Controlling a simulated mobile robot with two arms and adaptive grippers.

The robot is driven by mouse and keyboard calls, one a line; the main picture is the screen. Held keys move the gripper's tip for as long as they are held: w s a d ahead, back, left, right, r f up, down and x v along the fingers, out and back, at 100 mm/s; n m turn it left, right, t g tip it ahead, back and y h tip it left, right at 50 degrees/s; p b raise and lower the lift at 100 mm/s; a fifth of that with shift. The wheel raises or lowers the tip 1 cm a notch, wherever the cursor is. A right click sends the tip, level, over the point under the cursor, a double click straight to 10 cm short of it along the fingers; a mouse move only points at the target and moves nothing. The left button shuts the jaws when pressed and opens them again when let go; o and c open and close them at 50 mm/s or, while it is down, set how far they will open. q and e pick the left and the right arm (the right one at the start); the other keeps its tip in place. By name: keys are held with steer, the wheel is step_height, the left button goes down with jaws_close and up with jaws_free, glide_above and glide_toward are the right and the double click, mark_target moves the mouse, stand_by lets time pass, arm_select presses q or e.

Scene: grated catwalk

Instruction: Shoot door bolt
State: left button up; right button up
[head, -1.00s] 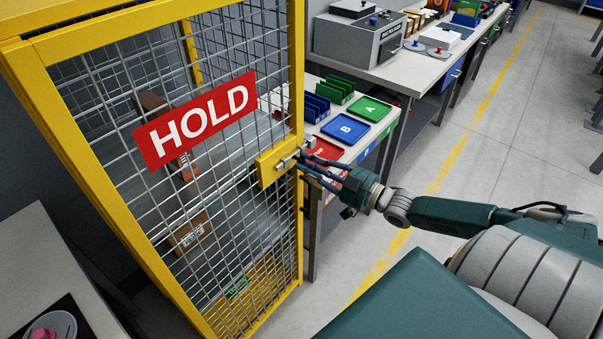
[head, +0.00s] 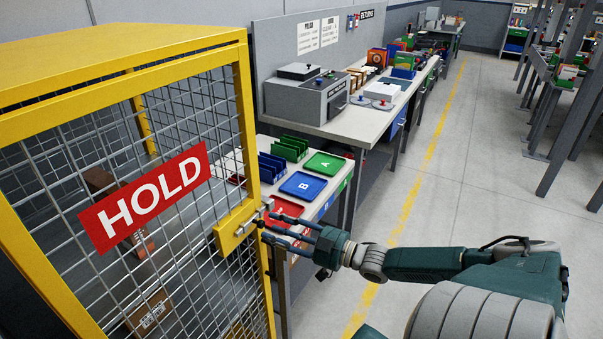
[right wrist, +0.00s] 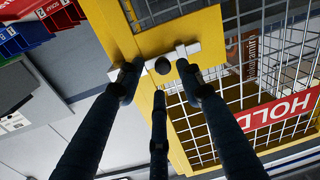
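The yellow-framed mesh cage door has a red HOLD sign (head: 146,198). On its edge is a yellow lock plate (head: 233,231) carrying a silver door bolt (head: 257,215). In the right wrist view, the silver bolt (right wrist: 187,50) crosses the yellow frame, with a round black knob (right wrist: 163,65) on it. My right gripper (head: 275,230) is at the bolt. In the right wrist view, its dark fingers (right wrist: 158,82) are spread around the knob, with gaps to it; contact with the bar is unclear. My left gripper is not in view.
Right behind the door edge is a bench with a red tray (head: 287,208), blue tray B (head: 303,186) and green tray A (head: 325,164). A grey machine (head: 306,97) stands on a farther bench. The floor aisle (head: 440,200) to the right is open. A cardboard box (head: 150,313) is inside the cage.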

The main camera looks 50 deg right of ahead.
steer(key=v, duration=0.9)
steer(key=shift+s+d, duration=0.2)
steer(key=shift+s, duration=0.15)
